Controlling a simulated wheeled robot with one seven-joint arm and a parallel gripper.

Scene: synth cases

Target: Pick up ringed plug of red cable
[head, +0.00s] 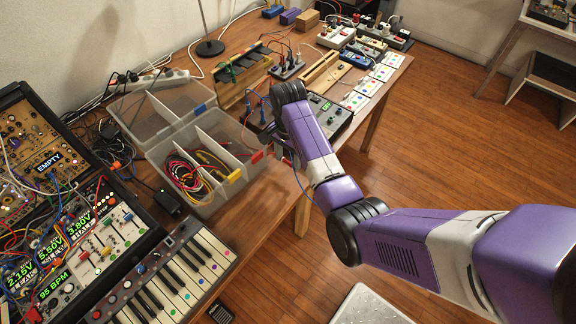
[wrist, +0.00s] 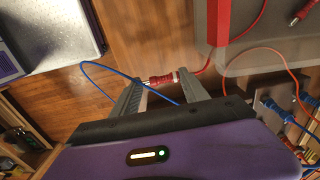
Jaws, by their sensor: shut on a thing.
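My gripper (wrist: 163,74) is shut on a red plug (wrist: 161,79) with a pale ring at its right end, which lies crosswise between the two fingertips in the wrist view. A red cable (wrist: 208,64) runs from the plug to the right, past the red tab (wrist: 219,22) of the clear case. In the head view my gripper (head: 284,152) is just right of the case's red tab (head: 257,157), and the plug is too small to make out there. Another red plug with a metal tip (wrist: 298,18) lies inside the case.
The clear divided case (head: 238,196) holds several coiled cables. A blue cable (wrist: 103,66) loops by my fingers, and blue plugs sit in a device (wrist: 272,98) at the right.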

